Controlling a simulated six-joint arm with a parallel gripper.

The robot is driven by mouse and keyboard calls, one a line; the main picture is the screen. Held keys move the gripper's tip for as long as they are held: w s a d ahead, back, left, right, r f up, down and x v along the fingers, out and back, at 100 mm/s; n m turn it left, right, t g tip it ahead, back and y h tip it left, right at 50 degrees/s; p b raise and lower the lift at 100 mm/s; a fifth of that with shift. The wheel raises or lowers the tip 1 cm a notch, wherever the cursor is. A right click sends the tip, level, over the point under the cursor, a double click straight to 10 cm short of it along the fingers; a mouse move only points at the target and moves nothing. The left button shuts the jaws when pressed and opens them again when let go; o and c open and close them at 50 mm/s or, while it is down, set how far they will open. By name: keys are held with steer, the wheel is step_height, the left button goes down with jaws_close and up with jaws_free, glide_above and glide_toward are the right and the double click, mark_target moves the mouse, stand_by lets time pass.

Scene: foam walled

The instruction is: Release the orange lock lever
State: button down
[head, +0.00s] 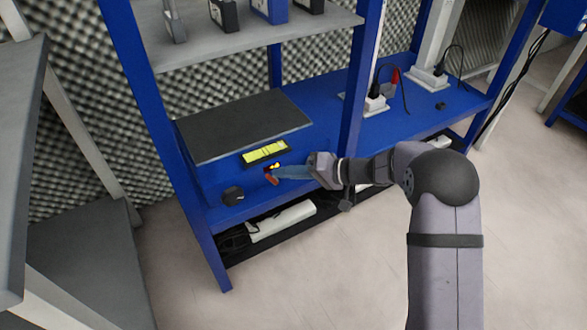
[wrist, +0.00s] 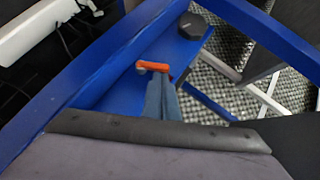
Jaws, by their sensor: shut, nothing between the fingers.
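The orange lock lever (head: 272,179) is on the front of the blue bench unit, below a yellow-green display strip. It also shows in the wrist view (wrist: 153,66), lying crosswise just past the fingertips. My gripper (head: 275,172) has blue fingers shut together with nothing between them. In the wrist view the gripper (wrist: 158,80) points at the lever, its tips at or very near the lever's edge. I cannot tell if they touch. A small yellow-lit spot (head: 275,166) shows right above the lever.
A black knob (head: 233,195) sits left of the lever. The yellow-green display (head: 265,152) and a dark grey plate (head: 245,126) are behind it. A blue post (head: 358,90) stands to the right. A white power strip (head: 281,221) lies on the shelf below.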

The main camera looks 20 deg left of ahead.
mark_target(272, 180)
steer(key=shift+s+a+n+h+b, duration=0.3)
steer(key=shift+h+b, duration=0.1)
steer(key=shift+b, duration=0.15)
stand_by(0.5)
steer(key=n+t+h+b, duration=0.1)
steer(key=b, duration=0.1)
steer(key=s+a+n+t+h+b, duration=0.1)
steer(key=b, duration=0.1)
steer(key=shift+s+a+f+h, duration=0.15)
steer(key=shift+s+a+h, duration=0.05)
steer(key=shift+s+h, duration=0.1)
steer(key=shift+s+a+f+n+t+h+b, duration=0.1)
steer(key=shift+s+a+n+t+h+b, duration=0.2)
steer(key=shift+n+t+h+b, duration=0.25)
steer(key=shift+s+a+n+t+h+b, duration=0.25)
steer(key=shift+a+n+t+h+b, duration=0.15)
steer(key=shift+h+b, duration=0.25)
steer(key=shift+w+d, duration=0.1)
steer(key=shift+d, duration=0.05)
steer(key=shift+d+f, duration=0.1)
steer(key=shift+w+d+f+b, duration=0.2)
steer(key=shift+w+d+b, duration=0.25)
steer(key=shift+w, duration=0.1)
steer(key=shift+r, duration=0.15)
